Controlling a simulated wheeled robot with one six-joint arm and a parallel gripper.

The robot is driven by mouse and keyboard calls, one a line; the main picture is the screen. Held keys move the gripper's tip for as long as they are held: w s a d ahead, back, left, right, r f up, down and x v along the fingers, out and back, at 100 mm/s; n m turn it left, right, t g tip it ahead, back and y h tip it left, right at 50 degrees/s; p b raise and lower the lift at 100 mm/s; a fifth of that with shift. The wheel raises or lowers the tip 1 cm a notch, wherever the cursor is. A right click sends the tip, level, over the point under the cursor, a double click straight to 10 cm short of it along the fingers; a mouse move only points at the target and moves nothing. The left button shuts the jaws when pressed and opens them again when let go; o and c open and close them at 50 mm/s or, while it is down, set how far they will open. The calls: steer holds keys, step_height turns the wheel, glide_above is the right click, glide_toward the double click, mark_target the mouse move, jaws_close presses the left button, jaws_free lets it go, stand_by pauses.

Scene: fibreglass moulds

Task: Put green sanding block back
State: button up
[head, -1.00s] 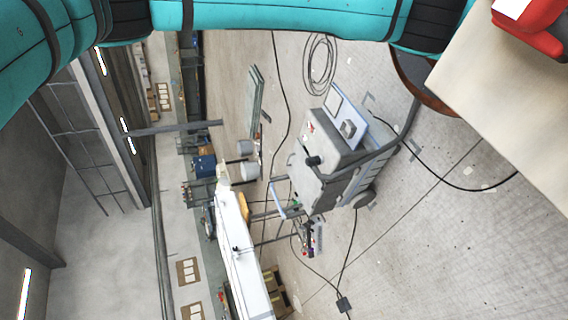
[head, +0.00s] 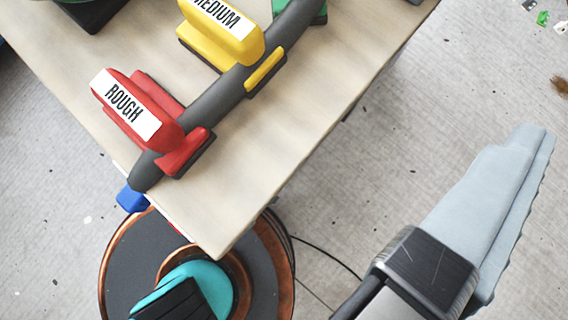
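No whole green sanding block can be made out. A green piece (head: 317,14) shows at the top edge beside a dark grey curved bar (head: 215,103), mostly cut off. Another green-edged dark thing (head: 92,12) is cut off at the top left. A red block labelled ROUGH (head: 138,112) and a yellow block labelled MEDIUM (head: 225,32) lie along the bar on the pale tabletop (head: 270,140). My gripper (head: 525,150) is at the right, over the floor and apart from the table. Its grey jaw shows from the side; no held object is visible.
The table's near corner juts toward the bottom centre. A blue piece (head: 131,199) sits at the bar's lower end by the table edge. Small green and white scraps (head: 542,18) lie on the floor at top right. A dark cable crosses the floor.

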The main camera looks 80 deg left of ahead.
steer(key=s+d+m+t+h, duration=0.2)
steer(key=s+d+m+t, duration=0.3)
steer(key=s+d+m, duration=0.2)
steer(key=shift+s+d+r+m+h, duration=0.35)
steer(key=shift+d+m, duration=0.3)
steer(key=shift+m, duration=0.35)
steer(key=shift+s, duration=0.1)
